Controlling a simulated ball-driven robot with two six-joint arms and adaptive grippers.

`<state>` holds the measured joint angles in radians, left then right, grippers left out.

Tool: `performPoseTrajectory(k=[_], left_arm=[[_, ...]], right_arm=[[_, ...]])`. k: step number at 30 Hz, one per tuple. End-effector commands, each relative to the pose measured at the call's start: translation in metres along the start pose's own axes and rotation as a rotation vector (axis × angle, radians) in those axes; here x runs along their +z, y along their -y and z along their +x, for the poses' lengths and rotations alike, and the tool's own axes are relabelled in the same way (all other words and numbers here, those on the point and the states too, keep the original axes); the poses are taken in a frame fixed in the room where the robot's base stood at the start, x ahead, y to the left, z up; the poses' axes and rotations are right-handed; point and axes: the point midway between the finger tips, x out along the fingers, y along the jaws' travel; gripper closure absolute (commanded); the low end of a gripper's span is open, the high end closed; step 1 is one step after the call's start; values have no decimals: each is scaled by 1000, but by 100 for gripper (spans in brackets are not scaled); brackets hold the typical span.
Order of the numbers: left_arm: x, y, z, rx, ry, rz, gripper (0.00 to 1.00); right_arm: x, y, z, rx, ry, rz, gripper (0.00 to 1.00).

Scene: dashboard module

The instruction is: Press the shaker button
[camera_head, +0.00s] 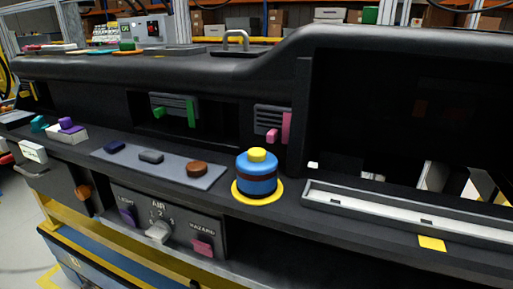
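A blue round body with a brown band (257,178) stands upright on a yellow disc (241,196) on the dashboard ledge, right of centre. It looks like the shaker. A small yellow cap (257,155) sits on its top and looks like its button; nothing touches or covers it. Neither my left nor my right gripper is in view.
Left of the shaker lies a grey plate (205,182) with a brown knob (197,169). Green (191,114) and pink (287,127) vent tabs stand behind. A control panel (180,225) is below. A white-edged tray (400,213) lies right. The dashboard top overhangs behind.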

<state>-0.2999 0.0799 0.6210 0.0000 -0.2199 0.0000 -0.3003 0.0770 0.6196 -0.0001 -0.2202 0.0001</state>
Motion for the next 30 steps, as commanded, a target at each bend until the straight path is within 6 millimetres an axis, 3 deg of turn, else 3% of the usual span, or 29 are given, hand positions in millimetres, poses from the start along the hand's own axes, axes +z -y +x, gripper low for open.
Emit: performPoseTrajectory(k=[6, 30], left_arm=[[0, 0, 0, 0, 1, 0, 100], [1, 0, 0, 0, 2, 0, 100]], right_arm=[[0, 0, 0, 0, 0, 0, 42], [0, -4, 0, 5, -1, -2, 42]])
